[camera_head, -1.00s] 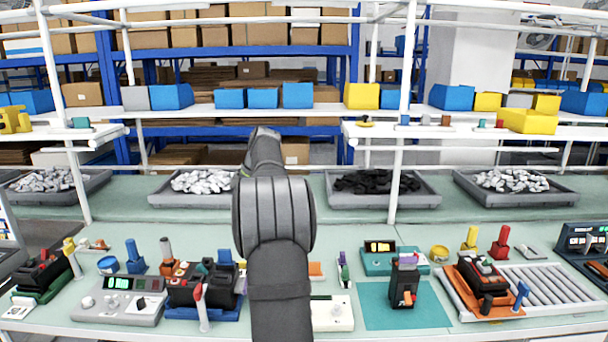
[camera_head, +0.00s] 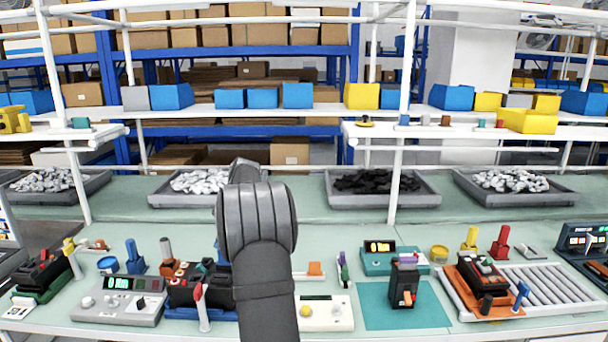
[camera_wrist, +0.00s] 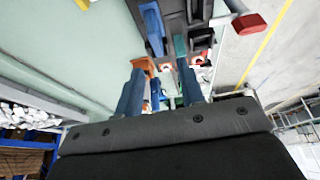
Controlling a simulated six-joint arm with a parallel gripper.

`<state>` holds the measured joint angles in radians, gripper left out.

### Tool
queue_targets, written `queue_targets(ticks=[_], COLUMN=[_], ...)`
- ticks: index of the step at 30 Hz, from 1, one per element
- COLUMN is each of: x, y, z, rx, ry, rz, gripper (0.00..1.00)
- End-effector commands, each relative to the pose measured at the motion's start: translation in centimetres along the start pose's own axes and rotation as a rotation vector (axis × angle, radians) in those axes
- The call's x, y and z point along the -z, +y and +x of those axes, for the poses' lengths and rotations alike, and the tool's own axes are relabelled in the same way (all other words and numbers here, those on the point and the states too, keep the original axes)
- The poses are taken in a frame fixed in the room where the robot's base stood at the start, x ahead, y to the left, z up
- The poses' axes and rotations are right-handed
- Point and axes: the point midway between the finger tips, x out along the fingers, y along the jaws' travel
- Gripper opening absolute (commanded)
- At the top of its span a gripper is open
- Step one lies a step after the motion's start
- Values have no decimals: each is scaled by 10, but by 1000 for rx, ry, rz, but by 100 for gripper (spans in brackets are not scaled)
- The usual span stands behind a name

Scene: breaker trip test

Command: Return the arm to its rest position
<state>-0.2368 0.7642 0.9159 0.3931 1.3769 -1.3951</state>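My arm (camera_head: 262,270) rises from the bottom middle of the head view, with its dark grey joint in front of the bench. My gripper is hidden behind the arm in that view. In the wrist view my gripper (camera_wrist: 161,72) shows two blue-grey fingers spread apart, with nothing seen between them. Bench items show beyond the fingertips: a blue tool (camera_wrist: 153,28), an orange part and dark blocks. They look apart from the fingers.
A black breaker (camera_head: 404,285) stands on a teal mat (camera_head: 372,308). A grey test panel (camera_head: 100,309) is at left, a white panel (camera_head: 335,316) right of my arm, and an orange tray (camera_head: 470,302) by rollers (camera_head: 545,289). Bins (camera_head: 345,194) line the back.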

Motion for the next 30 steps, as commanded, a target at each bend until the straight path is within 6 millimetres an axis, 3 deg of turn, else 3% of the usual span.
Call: queue_targets(ticks=[7,18,23,28,30], x=[11,13,9,-14,-30], y=[0,0,-1,-3,-6], z=[-27,-32,-30,-18,-12], rx=[-1,0,-20,-146,-226], ry=[0,-3,-6,-15,-13], rz=[0,0,29,193,289], gripper=[36,36,65,98,100])
